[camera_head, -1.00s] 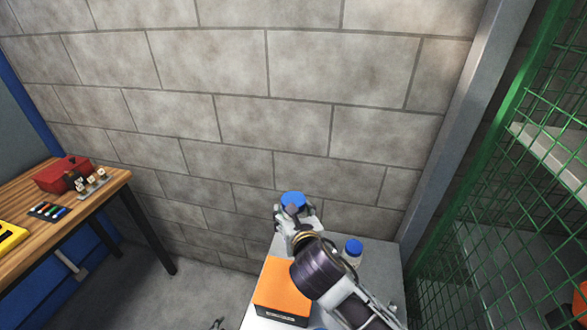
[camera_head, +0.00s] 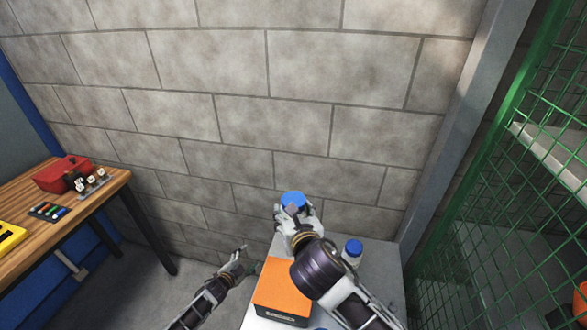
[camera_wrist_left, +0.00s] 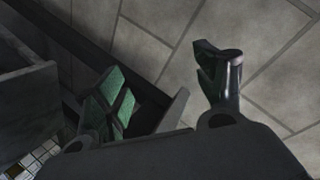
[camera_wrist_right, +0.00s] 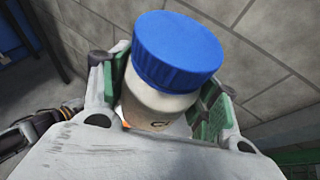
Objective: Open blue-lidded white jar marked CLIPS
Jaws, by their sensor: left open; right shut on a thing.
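The white jar (camera_wrist_right: 158,103) with a blue lid (camera_wrist_right: 178,50) stands between the pads of my right gripper (camera_wrist_right: 165,105), which is shut on its body. Only the start of its label shows, a "C" and part of another letter. In the head view the blue lid (camera_head: 292,199) shows above my right gripper (camera_head: 297,217), over the far edge of the grey table, and the lid is on the jar. My left gripper (camera_head: 238,258) is open and empty, left of the table and lower than the jar; its spread fingers (camera_wrist_left: 165,90) show in the left wrist view.
A second blue-lidded jar (camera_head: 352,252) stands on the grey table (camera_head: 382,262), right of my right arm. An orange box (camera_head: 282,288) sits at the table's left front. A block wall is behind, a green mesh fence (camera_head: 500,200) right, and a wooden bench (camera_head: 95,195) left.

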